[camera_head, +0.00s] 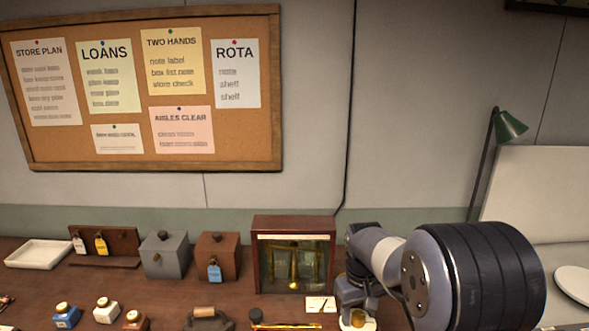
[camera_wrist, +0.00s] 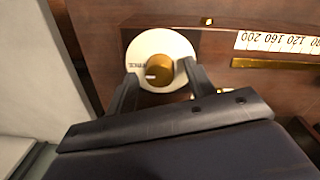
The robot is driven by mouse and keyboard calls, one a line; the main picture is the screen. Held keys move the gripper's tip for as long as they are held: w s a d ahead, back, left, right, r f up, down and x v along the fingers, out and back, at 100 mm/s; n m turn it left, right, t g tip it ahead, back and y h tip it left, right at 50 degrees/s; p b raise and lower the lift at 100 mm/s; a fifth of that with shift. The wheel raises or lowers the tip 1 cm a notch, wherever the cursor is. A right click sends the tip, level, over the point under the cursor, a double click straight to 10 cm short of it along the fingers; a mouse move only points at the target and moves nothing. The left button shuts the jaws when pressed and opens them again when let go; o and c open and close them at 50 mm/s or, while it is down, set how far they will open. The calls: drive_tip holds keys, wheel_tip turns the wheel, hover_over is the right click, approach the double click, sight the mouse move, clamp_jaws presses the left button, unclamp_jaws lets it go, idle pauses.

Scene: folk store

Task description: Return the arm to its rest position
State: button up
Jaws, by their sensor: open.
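My arm reaches over the right part of the wooden bench in the head view, with my gripper (camera_head: 357,306) pointing down. In the wrist view my gripper (camera_wrist: 161,73) is open, one finger on each side of a small brass cylinder (camera_wrist: 160,72). The cylinder stands on a round white disc (camera_wrist: 163,40) with dark lettering. The disc also shows low in the head view (camera_head: 345,325), with brass on it under the gripper. I cannot tell whether either finger touches the brass.
A glass-fronted wooden case (camera_head: 293,222) stands close left of my gripper. A grey box (camera_head: 165,257) and a brown box (camera_head: 218,258) with a blue tag stand further left. A flat iron-like tool (camera_head: 207,322) lies in front. A green lamp (camera_head: 509,126) stands behind right.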

drive_tip(key=n, duration=0.3)
drive_tip(key=shift+r, duration=1.15)
drive_tip(key=shift+s, duration=0.1)
